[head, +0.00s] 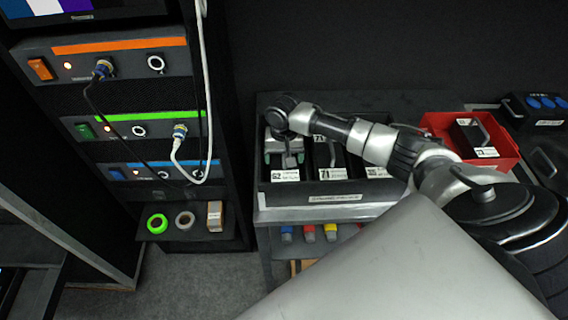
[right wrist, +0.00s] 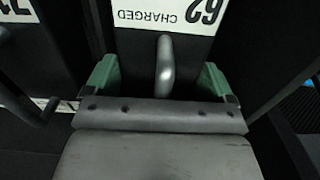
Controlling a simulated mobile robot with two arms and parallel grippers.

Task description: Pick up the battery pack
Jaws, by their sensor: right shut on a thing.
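The battery pack labelled 62 (head: 285,175) stands in the left slot of a dark charging tray. In the right wrist view its white label (right wrist: 165,15) reads "62 CHARGED" upside down, with a grey handle (right wrist: 165,65) below it. My right gripper (head: 284,157) is over this pack; its green fingertips (right wrist: 158,78) are on either side of the handle, shut on the pack. The exact contact is hard to see. The pack still appears to be in its slot. My left gripper is not in view.
Another pack labelled 71 (head: 331,174) is beside it, then a third pack (head: 378,172). A red bin (head: 508,160) holding a dark pack stands to the right. An equipment rack (head: 130,100) with cables and a shelf with tape rolls (head: 185,219) are at the left.

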